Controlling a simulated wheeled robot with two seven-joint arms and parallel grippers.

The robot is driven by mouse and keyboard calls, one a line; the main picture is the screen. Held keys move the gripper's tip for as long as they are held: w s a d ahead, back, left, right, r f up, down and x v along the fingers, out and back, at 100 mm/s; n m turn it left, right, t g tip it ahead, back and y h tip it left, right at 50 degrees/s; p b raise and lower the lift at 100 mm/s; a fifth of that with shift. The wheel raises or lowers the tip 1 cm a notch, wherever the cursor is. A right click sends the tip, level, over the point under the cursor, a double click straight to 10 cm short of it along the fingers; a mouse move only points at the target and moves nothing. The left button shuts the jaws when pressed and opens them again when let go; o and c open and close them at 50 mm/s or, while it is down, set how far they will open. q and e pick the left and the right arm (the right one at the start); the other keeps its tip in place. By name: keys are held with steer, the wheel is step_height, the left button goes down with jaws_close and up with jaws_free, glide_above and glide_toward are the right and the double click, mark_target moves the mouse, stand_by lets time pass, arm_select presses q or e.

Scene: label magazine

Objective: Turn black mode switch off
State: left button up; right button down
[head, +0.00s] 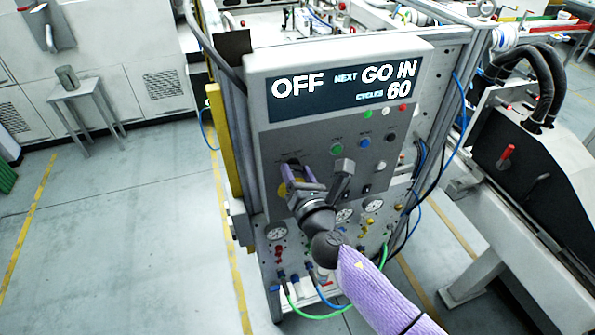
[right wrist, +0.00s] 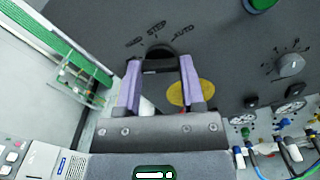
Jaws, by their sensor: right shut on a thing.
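The black mode switch (right wrist: 158,63) is on the grey control panel (head: 318,142), below printed labels that include STEP and AUTO in the right wrist view. My right gripper (head: 298,175) is at the panel's left part. Its two purple fingers (right wrist: 159,82) are on either side of the switch and shut on it. The fingers hide part of the switch, and I cannot tell which label it points to. The display (head: 343,83) on top of the panel reads OFF, NEXT GO IN, CYCLES 60. My left gripper is not in view.
A yellow disc (right wrist: 190,93) lies behind the right finger. Green (head: 336,149), blue (head: 364,142) and other buttons are to the right on the panel. Gauges (head: 374,205) and hoses are below. The floor to the left is clear up to a small stool (head: 75,93).

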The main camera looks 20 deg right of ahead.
steer(key=shift+n, duration=0.3)
stand_by(0.4)
steer(key=shift+c, duration=1)
jaws_free()
steer(key=s, duration=1)
steer(key=shift+d+b, duration=0.15)
steer(key=shift+b, duration=0.15)
steer(key=shift+f, duration=0.1)
